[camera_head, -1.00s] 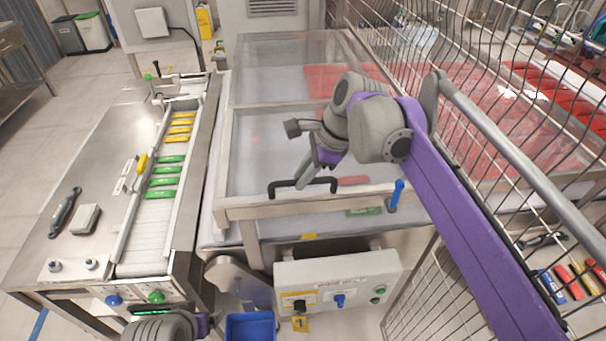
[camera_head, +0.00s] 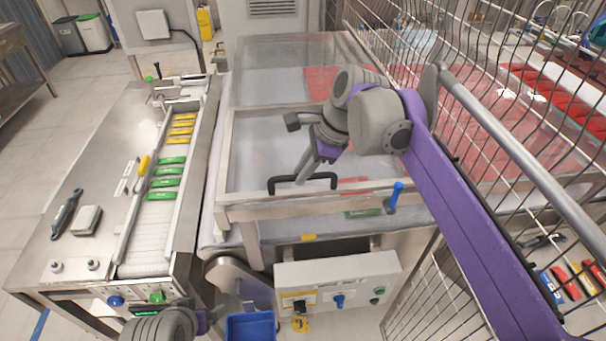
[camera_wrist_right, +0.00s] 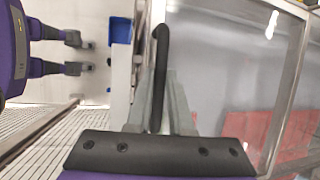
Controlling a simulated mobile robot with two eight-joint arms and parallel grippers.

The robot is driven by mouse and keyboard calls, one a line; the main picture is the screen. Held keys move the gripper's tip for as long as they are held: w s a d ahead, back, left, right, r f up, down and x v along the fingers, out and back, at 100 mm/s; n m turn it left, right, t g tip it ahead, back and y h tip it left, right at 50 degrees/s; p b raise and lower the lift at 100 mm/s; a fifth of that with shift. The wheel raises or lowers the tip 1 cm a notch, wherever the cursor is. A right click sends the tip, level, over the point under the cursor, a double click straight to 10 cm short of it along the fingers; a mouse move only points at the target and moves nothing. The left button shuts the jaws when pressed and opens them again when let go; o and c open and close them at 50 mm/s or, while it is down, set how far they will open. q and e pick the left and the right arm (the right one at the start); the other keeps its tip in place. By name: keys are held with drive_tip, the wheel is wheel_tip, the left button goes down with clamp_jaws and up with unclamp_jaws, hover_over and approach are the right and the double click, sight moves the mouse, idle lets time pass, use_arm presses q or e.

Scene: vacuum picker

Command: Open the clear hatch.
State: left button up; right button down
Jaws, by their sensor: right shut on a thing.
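The clear hatch (camera_head: 262,150) is a transparent panel in a metal frame on top of the machine, with a black bar handle (camera_head: 285,187) at its front edge. The hatch lies nearly flat; I cannot tell a clear gap under its front edge. My right gripper (camera_head: 302,177) reaches down from the right and is shut on the handle. In the right wrist view the handle (camera_wrist_right: 160,55) runs between the two grey fingers (camera_wrist_right: 160,115). My left gripper (camera_wrist_right: 78,54) shows at the upper left there, empty, its fingers apart. In the head view it is mostly out of frame at the bottom.
A wire fence (camera_head: 480,130) stands close along my right arm. A control box (camera_head: 335,283) with knobs is below the hatch, beside a blue bin (camera_head: 250,327). A conveyor (camera_head: 150,220) with green and yellow packs is on the left. A blue-handled latch (camera_head: 396,193) sits at the hatch's front right.

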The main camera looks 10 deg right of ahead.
use_arm(q)
drive_tip(key=r, duration=0.1)
drive_tip(key=w+r, duration=0.1)
drive_tip(key=r+p, duration=0.1)
drive_tip(key=shift+w, duration=0.3)
use_arm(e)
drive_tip(key=w+r+g, duration=0.1)
drive_tip(key=w+r, duration=0.4)
drive_tip(key=r, duration=0.7)
drive_tip(key=shift+r, duration=0.4)
